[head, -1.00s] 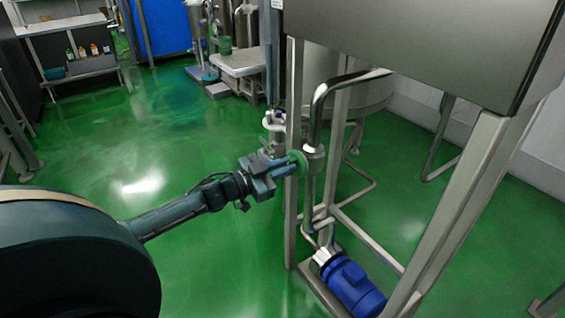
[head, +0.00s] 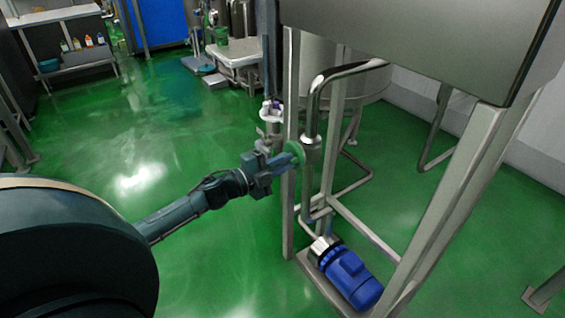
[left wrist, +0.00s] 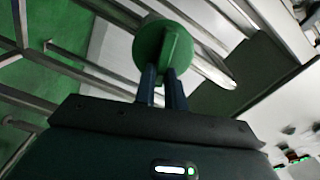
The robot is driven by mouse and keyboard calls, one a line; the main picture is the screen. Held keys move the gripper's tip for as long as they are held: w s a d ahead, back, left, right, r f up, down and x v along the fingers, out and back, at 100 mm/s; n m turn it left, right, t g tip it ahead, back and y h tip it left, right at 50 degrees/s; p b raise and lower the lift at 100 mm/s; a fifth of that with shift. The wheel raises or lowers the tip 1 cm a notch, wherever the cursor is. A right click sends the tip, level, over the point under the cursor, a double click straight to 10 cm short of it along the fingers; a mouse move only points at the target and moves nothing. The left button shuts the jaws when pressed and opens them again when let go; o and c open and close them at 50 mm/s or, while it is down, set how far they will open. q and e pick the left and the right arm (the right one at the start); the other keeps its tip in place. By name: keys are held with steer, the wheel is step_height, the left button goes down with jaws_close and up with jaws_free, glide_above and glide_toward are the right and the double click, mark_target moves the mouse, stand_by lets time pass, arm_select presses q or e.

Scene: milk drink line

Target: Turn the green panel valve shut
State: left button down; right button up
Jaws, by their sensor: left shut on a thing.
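The green panel valve (head: 301,151) sits on the steel pipework beside an upright post of the frame. In the left wrist view it is a round green knob (left wrist: 149,46) with a raised grip bar across its face. My left gripper (head: 289,158) reaches it from the left. Its two fingers (left wrist: 164,76) are shut on the valve's grip bar, which stands roughly upright in the wrist view. In the head view the fingers hide part of the knob. My right gripper is in neither view.
Steel posts (head: 290,200) and a bent pipe (head: 345,72) stand close around the valve. A steel panel box (head: 420,45) hangs above right, and a blue motor (head: 350,280) sits below. The green floor (head: 110,130) to the left is clear.

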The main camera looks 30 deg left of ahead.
arm_select(q)
steer(key=m, duration=0.3)
steer(key=shift+f+b, duration=0.3)
steer(key=shift+b, duration=0.1)
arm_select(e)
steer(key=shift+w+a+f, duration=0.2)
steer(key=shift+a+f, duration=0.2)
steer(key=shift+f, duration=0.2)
arm_select(q)
steer(key=shift+m, duration=0.4)
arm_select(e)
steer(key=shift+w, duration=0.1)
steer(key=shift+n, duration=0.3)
arm_select(q)
steer(key=c, duration=1.5)
jaws_free()
steer(key=shift+o, duration=0.2)
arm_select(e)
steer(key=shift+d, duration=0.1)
arm_select(q)
steer(key=shift+s, duration=0.15)
